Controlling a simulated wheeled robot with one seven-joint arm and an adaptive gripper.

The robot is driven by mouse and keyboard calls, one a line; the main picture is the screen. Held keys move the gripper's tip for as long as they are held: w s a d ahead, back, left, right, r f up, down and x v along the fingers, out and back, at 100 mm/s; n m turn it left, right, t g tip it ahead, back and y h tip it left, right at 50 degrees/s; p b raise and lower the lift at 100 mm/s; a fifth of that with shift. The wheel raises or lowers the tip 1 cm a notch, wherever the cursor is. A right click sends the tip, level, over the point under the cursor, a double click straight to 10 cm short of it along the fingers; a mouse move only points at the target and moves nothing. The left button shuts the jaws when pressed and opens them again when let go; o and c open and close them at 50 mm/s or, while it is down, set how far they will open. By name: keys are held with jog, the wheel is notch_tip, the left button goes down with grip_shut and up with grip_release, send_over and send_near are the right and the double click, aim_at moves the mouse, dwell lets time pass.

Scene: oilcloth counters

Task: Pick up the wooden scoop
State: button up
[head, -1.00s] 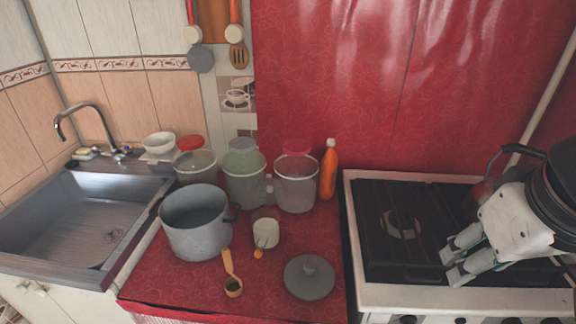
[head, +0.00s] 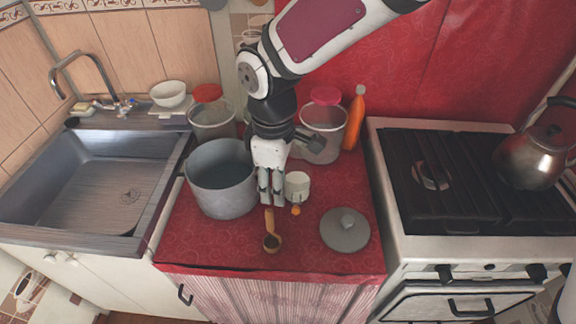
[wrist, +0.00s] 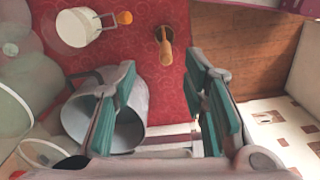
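The wooden scoop (head: 271,243) lies on the red oilcloth counter near its front edge, handle toward the back and round bowl toward the front. My gripper (head: 271,203) points down just behind the scoop, between the grey pot and the white mug. It is open and empty. In the wrist view the scoop (wrist: 165,50) lies beyond the fingertips of my gripper (wrist: 160,85), roughly in line with the gap between the fingers. The gripper is above the counter and apart from the scoop.
A grey pot (head: 222,185) stands left of my gripper, a white mug (head: 297,186) with a small orange thing (head: 296,210) right. A grey lid (head: 345,229) lies to the right. Buckets and an orange bottle (head: 355,118) stand behind. The sink is left, the stove with a kettle (head: 532,158) right.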

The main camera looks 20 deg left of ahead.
aim_at(270, 223)
jog(key=shift+s+a+f, duration=0.15)
jog(key=shift+a+f, duration=0.2)
jog(key=shift+a, duration=0.1)
jog(key=shift+a+f, duration=0.1)
jog(key=shift+f, duration=0.3)
notch_tip(270, 223, down, 7)
jog(key=shift+f, duration=0.2)
jog(key=f, duration=0.3)
jog(key=f+p, duration=0.1)
jog(key=shift+s+a+f, duration=0.25)
jog(key=shift+s+a, duration=0.05)
jog(key=shift+s, duration=0.05)
jog(key=shift+w+f, duration=0.1)
jog(key=shift+f, duration=0.35)
grip_shut()
